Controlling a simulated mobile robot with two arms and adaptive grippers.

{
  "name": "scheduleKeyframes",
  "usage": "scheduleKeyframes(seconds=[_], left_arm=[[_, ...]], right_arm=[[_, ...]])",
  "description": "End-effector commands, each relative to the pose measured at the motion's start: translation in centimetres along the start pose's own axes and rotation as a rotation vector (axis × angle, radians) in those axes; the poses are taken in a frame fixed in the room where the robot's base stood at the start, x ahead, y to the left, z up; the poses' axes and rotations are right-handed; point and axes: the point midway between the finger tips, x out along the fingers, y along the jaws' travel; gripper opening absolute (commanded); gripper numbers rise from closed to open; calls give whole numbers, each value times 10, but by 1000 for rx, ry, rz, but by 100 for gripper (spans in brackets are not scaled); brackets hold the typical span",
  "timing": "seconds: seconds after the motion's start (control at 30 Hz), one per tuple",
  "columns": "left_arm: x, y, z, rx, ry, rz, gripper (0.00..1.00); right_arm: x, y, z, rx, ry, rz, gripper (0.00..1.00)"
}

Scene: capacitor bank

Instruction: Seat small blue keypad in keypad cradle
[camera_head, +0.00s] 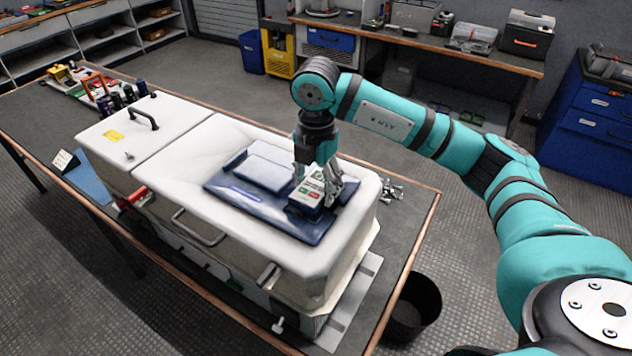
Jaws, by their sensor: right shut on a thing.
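The small blue keypad (307,195) has dark blue sides and a pale face with green and red marks. My right gripper (319,190) points down from above and is shut on it. The keypad is over the right part of a glossy dark blue panel (245,205) on top of the white cabinet. I cannot tell whether it touches the panel. No separate keypad cradle can be made out; the gripper and keypad hide part of the panel. My left gripper is not in view.
The white cabinet (180,160) stands on a long workbench (30,115) and has handles on its top and side. Small metal parts (392,190) lie at the right end of the bench. Colourful tools stand at the far left. A black bin (415,305) is on the floor.

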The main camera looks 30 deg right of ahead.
Motion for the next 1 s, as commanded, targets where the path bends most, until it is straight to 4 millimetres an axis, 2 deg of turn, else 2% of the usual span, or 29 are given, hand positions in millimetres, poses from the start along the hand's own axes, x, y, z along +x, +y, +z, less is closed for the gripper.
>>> scheduleKeyframes(seconds=[0.73,0.77,0.93,1.0], left_arm=[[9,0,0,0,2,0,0],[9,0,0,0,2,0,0],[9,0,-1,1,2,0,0],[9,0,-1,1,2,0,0]], right_arm=[[12,0,0,0,0,0,23],[12,0,0,0,0,0,62],[12,0,0,0,0,0,84],[12,0,0,0,0,0,85]])
